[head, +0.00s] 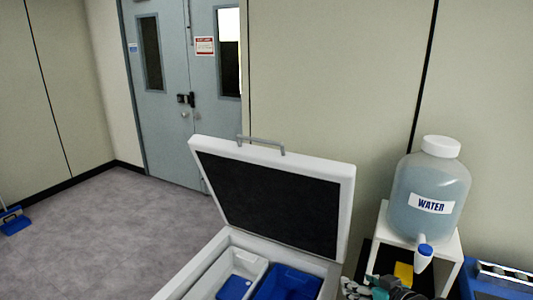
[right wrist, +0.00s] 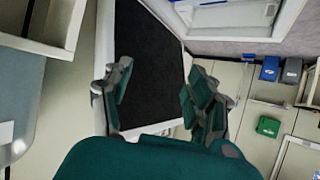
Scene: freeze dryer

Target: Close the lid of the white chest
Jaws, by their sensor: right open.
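The white chest (head: 213,262) stands at the bottom of the head view with its lid (head: 277,198) raised and leaning back. The lid has a white rim, a dark inner panel and a grey handle (head: 260,144) on its top edge. Blue and white bins show inside the chest. My right gripper (head: 364,289) is partly in view at the bottom, right of the chest and lower than the lid's top. In the right wrist view my right gripper (right wrist: 160,88) is open and empty, with the lid's dark panel (right wrist: 150,62) behind the gap between its fingers. My left gripper is out of view.
A water jug (head: 432,192) with a tap stands on a white stand (head: 453,249) right of the lid. A blue container (head: 495,287) is at the bottom right. Grey double doors (head: 180,95) stand behind; the floor (head: 105,235) at left is mostly clear.

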